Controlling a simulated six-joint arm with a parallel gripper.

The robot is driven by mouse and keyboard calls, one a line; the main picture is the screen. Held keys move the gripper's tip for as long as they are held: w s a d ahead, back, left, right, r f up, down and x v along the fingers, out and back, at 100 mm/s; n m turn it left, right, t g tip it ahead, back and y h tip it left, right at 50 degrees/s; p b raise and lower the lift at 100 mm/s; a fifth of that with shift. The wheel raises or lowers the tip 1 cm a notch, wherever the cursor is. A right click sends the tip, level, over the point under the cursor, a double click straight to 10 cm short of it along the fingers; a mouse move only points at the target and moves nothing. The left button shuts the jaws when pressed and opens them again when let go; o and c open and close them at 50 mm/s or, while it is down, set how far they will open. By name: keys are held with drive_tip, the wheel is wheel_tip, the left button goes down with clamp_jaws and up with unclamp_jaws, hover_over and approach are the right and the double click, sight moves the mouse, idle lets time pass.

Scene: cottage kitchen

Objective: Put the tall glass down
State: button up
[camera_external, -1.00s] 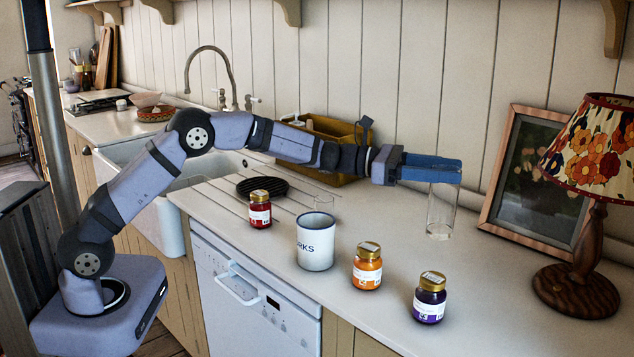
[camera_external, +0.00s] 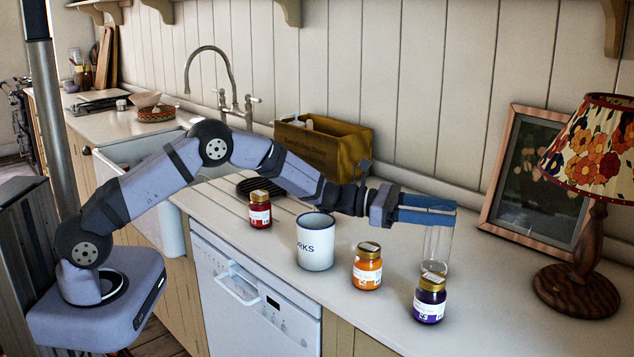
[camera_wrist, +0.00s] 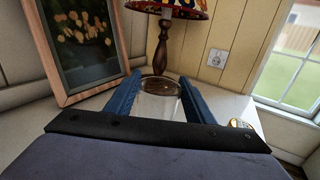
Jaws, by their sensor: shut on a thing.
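The tall glass (camera_external: 437,250) is clear and upright, hanging below my gripper (camera_external: 428,208) over the right part of the counter. My gripper is shut on the glass near its rim. In the wrist view the glass (camera_wrist: 158,104) sits between the two blue fingers of my gripper (camera_wrist: 157,92). Its base is partly hidden behind the purple jar (camera_external: 429,298) in the external view. I cannot tell whether the base touches the counter (camera_external: 490,290).
An orange jar (camera_external: 367,266), a white mug (camera_external: 315,242) and a red jar (camera_external: 260,209) stand to the left. A lamp (camera_external: 577,285) and a picture frame (camera_external: 512,232) stand to the right. A wooden box (camera_external: 322,147) is at the back. Clear counter lies right of the purple jar.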

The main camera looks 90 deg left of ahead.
drive_tip(key=shift+f, duration=0.2)
drive_tip(key=o, duration=1.7)
drive_tip(key=shift+c, duration=0.2)
drive_tip(key=shift+r, duration=0.15)
drive_tip(key=b+v, duration=0.3)
drive_tip(key=v, duration=0.4)
drive_tip(key=shift+s, duration=0.3)
